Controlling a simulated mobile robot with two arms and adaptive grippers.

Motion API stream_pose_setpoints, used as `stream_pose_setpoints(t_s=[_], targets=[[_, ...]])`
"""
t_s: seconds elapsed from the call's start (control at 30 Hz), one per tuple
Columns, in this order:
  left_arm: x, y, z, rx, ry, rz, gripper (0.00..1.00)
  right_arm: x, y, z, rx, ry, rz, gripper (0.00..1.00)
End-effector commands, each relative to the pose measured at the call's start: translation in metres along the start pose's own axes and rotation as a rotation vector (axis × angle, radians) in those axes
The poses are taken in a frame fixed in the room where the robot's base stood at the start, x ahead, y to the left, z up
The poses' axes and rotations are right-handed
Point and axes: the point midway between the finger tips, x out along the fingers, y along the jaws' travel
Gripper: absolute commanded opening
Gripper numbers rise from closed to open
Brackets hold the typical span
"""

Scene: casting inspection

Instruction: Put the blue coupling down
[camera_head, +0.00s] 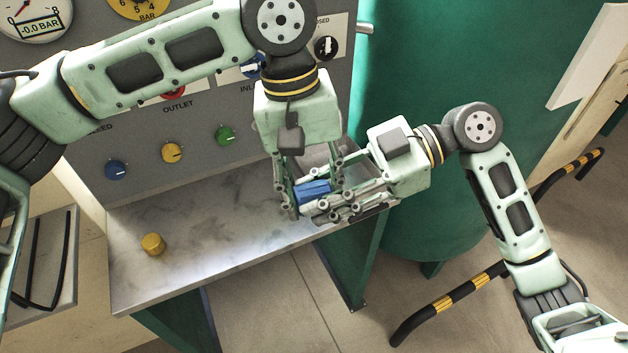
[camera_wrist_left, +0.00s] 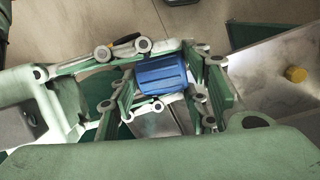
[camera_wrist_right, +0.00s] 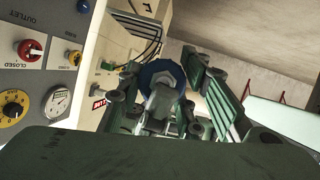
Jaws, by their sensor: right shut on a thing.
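The blue coupling (camera_head: 313,191) is held between both grippers, above the right end of the grey marbled shelf (camera_head: 215,240). My right gripper (camera_head: 322,200) comes from the right and is shut on it. My left gripper (camera_head: 308,206) reaches down from above; its fingers stand open on either side of the coupling. In the left wrist view the coupling (camera_wrist_left: 161,75) lies between the left fingers with small gaps. In the right wrist view its round end (camera_wrist_right: 160,78) shows between the right fingers, with a grey metal centre. Fingers of both hands partly hide it.
A yellow cylinder (camera_head: 153,244) stands on the left part of the shelf; the shelf around it is clear. Behind is a grey panel (camera_head: 190,155) with knobs and gauges. A green tank (camera_head: 430,220) and a striped rail (camera_head: 450,305) are to the right.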

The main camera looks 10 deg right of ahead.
Motion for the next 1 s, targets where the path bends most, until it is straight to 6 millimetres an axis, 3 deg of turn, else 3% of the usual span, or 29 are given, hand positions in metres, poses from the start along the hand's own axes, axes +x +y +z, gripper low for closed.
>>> stream_pose_setpoints(t_s=[0.2, 0.23, 0.33, 0.4, 0.47, 0.8, 1.0], targets=[[-0.001, 0.005, 0.003, 0.005, -0.003, 0.013, 0.16, 0.001, 0.001, -0.001, 0.000, 0.004, 0.004, 0.01], [-0.001, 0.005, 0.003, 0.006, -0.003, 0.014, 0.15, 0.001, 0.001, -0.001, 0.000, 0.004, 0.004, 0.35], [-0.001, 0.005, 0.003, 0.006, -0.003, 0.015, 0.15, 0.001, 0.001, -0.001, 0.000, 0.005, 0.004, 0.44], [-0.001, 0.005, 0.003, 0.006, -0.003, 0.014, 0.05, 0.001, 0.001, -0.001, 0.000, 0.005, 0.003, 0.50], [-0.001, 0.005, 0.002, 0.006, -0.003, 0.013, 0.05, 0.001, 0.001, -0.001, 0.000, 0.004, 0.003, 0.55], [-0.001, 0.004, 0.002, 0.004, -0.002, 0.010, 0.05, -0.002, 0.001, 0.000, 0.000, 0.002, 0.003, 0.55], [-0.001, 0.003, 0.001, 0.003, -0.002, 0.008, 0.05, -0.029, 0.002, 0.000, 0.001, 0.000, 0.006, 0.55]])
